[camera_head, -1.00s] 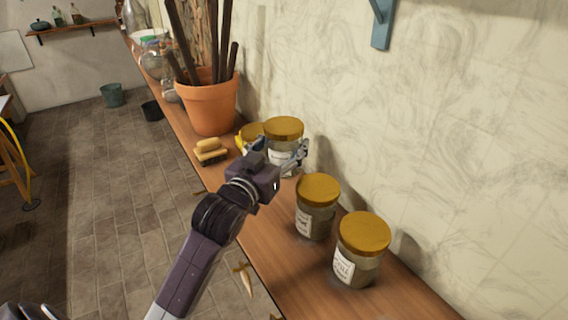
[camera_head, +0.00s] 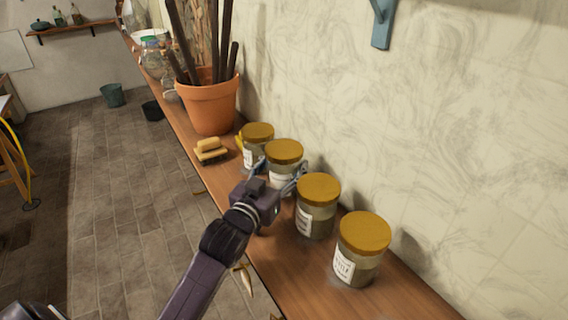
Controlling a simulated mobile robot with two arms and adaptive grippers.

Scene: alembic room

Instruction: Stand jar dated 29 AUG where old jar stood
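Another jar (camera_head: 317,190) stands in front, and one more (camera_head: 362,236) is nearest me. All have pale labels, but I cannot read a date on any.
The narrow wooden shelf (camera_head: 300,262) runs along the wall. A brush (camera_head: 210,150) lies left of the jars, by a terracotta pot (camera_head: 209,105) with dark sticks. Glassware stands farther back. Tags hang at the shelf's front edge. The tiled floor at left is mostly clear.

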